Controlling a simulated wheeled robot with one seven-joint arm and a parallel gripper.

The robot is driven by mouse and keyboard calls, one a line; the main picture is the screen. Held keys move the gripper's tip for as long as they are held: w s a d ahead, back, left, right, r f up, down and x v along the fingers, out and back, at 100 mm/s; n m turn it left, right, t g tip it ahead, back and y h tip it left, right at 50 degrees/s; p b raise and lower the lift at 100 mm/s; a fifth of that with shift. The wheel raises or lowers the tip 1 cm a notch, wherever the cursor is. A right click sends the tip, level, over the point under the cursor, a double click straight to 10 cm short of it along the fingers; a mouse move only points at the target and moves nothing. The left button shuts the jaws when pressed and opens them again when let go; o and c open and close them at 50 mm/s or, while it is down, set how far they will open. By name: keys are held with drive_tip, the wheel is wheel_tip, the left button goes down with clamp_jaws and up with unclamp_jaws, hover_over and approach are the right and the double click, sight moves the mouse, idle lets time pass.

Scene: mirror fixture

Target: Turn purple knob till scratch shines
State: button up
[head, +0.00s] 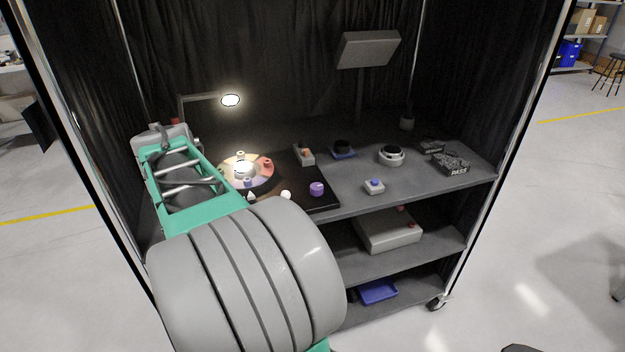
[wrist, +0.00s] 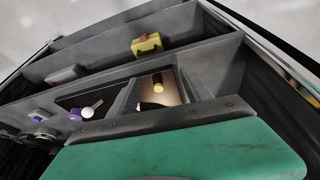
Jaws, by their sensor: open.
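The purple knob (head: 317,188) stands on the dark panel at the front of the bench, right of the coloured disc (head: 262,180). It also shows in the wrist view (wrist: 75,115), left of my gripper. The disc has pastel segments, several small pegs and a bright centre under the lamp (head: 230,100). My gripper (wrist: 158,84) is open, its grey fingers on either side of a tan surface with a yellow peg (wrist: 158,88); I cannot tell whether they touch anything. It is apart from the purple knob. In the head view my arm hides the gripper. I cannot make out a scratch.
A white knob (head: 286,195) stands just left of the purple knob. A box with an orange button (head: 305,154), a blue-button box (head: 374,187) and a round white dial (head: 391,155) are on the bench. A grey screen (head: 368,49) rises behind. Black curtains enclose the back and sides.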

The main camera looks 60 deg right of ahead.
drive_tip(key=s+d+m+g, duration=0.1)
drive_tip(key=s+d+m, duration=0.25)
drive_tip(key=d, duration=0.95)
drive_tip(key=m+g+h+p, duration=0.1)
drive_tip(key=m+g, duration=0.1)
drive_tip(key=m, duration=0.4)
approach(317, 186)
drive_tip(key=f, duration=0.1)
drive_tip(key=p+x, duration=0.1)
drive_tip(key=x, duration=0.5)
drive_tip(key=shift+s+d+f, duration=0.1)
drive_tip(key=shift+d+f, duration=0.2)
drive_tip(key=shift+d, duration=0.05)
drive_tip(key=shift+d+f, duration=0.2)
drive_tip(key=shift+f, duration=0.35)
drive_tip(key=shift+c, duration=0.4)
drive_tip(key=shift+h, duration=0.3)
clamp_jaws()
